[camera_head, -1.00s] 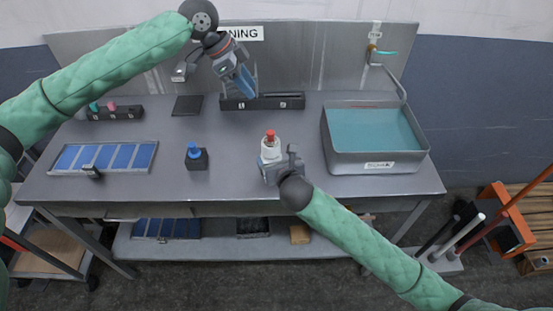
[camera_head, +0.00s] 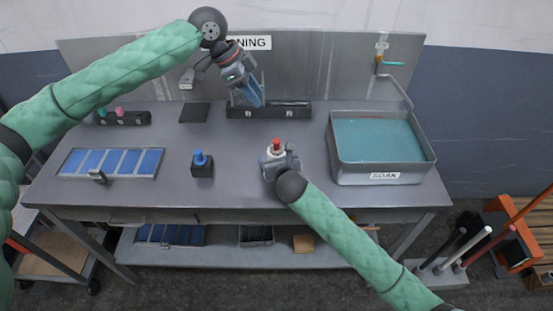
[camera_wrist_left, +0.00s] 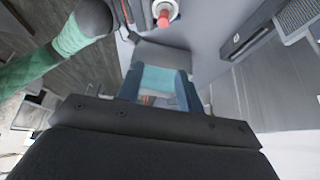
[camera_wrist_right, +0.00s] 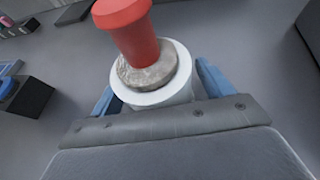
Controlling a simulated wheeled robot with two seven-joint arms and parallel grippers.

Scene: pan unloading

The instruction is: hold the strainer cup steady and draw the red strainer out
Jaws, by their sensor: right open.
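The red strainer (camera_head: 277,142) stands upright in the white strainer cup (camera_head: 274,151) on the bench. The right wrist view shows the red strainer (camera_wrist_right: 135,40) rising out of the grey top of the white cup (camera_wrist_right: 168,97). My right gripper (camera_head: 279,160) is open, with one blue finger on each side of the cup; contact is not clear. My left gripper (camera_head: 254,98) is open and empty, above the bench near the back rack, behind and left of the cup. In the left wrist view the red strainer (camera_wrist_left: 164,19) lies beyond its fingers.
A soak basin (camera_head: 383,165) stands at the right. A black rack (camera_head: 285,111) lies at the back. A blue-topped block (camera_head: 202,168) and a blue-panelled tray (camera_head: 110,163) are at the left. The bench between block and cup is clear.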

